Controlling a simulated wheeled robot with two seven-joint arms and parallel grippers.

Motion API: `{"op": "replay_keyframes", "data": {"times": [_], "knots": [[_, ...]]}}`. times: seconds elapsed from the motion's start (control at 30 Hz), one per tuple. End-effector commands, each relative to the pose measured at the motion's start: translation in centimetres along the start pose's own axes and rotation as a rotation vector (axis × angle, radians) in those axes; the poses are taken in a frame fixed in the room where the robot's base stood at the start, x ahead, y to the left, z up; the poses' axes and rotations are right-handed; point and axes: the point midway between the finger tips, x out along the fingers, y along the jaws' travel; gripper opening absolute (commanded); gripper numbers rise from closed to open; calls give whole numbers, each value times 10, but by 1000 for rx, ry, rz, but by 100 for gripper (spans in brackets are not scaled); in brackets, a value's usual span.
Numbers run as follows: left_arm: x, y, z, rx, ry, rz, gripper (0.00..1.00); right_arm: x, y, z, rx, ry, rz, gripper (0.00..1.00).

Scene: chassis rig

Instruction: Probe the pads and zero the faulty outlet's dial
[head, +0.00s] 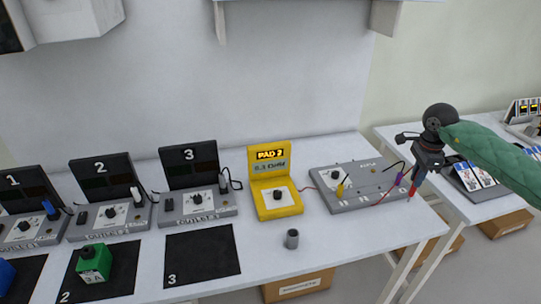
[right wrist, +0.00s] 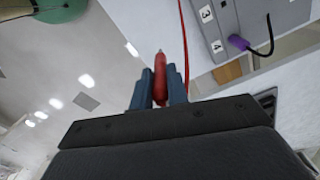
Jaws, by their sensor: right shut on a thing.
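My right gripper (head: 417,181) is shut on a red probe (right wrist: 160,80), which it holds at the right end of the grey pad unit (head: 325,176). I cannot tell whether the tip touches a pad. The yellow meter (head: 268,205) has a display reading "PAD 2" with a smaller line below. Outlet 1 (head: 20,228), outlet 2 (head: 95,222) and outlet 3 (head: 180,208) stand in a row, each with a black numbered screen and a dial; the dial settings are too small to read. My left gripper is not in view.
A green block (head: 94,264) sits on the black mat 2 (head: 120,279); mat 3 (head: 203,262) is empty. A blue block (head: 6,273) is at the left edge. A second table (head: 480,127) is at right.

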Motion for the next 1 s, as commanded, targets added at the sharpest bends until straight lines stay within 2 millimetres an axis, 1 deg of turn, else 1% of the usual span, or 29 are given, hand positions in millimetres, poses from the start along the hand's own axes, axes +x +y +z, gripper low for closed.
{"op": "replay_keyframes", "data": {"times": [0.1, 0.23, 0.73, 1.0], "knots": [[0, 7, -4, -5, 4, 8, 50, 0, 0, 0, 0, 0, 0, 0], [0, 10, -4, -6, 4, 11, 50, 0, 0, 0, 0, 0, 0, 0], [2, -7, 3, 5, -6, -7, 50, 0, 0, 0, -1, 0, 0, 0], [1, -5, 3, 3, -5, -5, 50, 0, 0, 0, -1, 0, 0, 0]]}}
